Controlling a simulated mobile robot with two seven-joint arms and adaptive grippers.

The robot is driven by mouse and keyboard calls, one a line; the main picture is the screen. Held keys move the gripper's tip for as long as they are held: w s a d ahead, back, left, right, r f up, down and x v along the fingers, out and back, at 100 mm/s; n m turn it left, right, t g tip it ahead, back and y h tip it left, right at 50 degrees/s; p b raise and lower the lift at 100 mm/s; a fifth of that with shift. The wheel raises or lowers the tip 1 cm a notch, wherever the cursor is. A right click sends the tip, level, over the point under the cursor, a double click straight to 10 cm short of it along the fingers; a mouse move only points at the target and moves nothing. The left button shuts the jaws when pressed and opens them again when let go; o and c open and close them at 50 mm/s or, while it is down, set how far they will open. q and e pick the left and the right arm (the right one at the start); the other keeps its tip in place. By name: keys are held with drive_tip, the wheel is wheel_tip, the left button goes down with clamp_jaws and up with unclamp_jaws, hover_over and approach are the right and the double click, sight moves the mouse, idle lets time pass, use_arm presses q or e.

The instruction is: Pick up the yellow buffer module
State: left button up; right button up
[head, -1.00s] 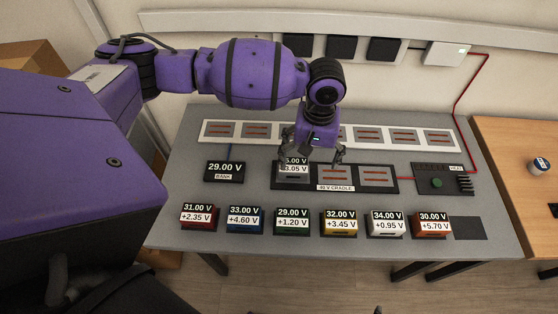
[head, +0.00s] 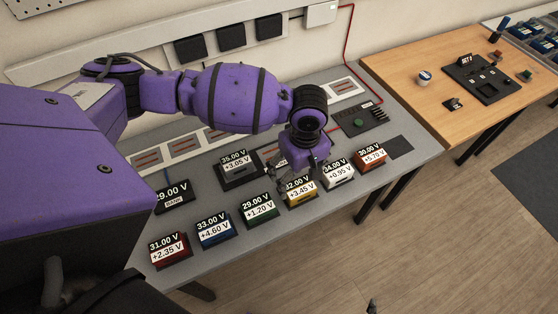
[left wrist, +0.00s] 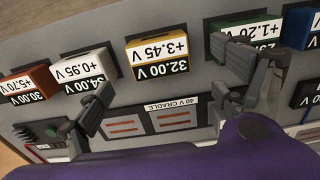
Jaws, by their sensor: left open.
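The yellow buffer module (head: 301,191), labelled 32.00 V and +3.45 V, sits in the front row on the grey table. In the head view my left gripper (head: 292,182) is just above and behind it and partly covers its upper label. The left wrist view shows the yellow module (left wrist: 157,55) whole, between the two spread fingers in the picture. My left gripper (left wrist: 166,80) is open and empty; its right finger overlaps the green module (left wrist: 262,32) in that picture. Whether a finger touches anything cannot be told. My right gripper is not in view.
The white module (head: 338,175) and green module (head: 260,208) flank the yellow one. Orange (head: 371,158), blue (head: 215,229) and red (head: 170,250) modules fill out the row. A 35.00 V module (head: 236,163) sits in the cradle behind. A wooden table (head: 420,55) stands right.

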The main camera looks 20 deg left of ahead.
sight(300, 186)
use_arm(q)
drive_tip(key=f, duration=0.6)
drive_tip(key=shift+d+f+b, duration=0.25)
drive_tip(key=shift+f+b, duration=0.05)
drive_tip(key=shift+f, duration=0.1)
drive_tip(key=c, duration=1.4)
drive_tip(key=shift+o, duration=0.2)
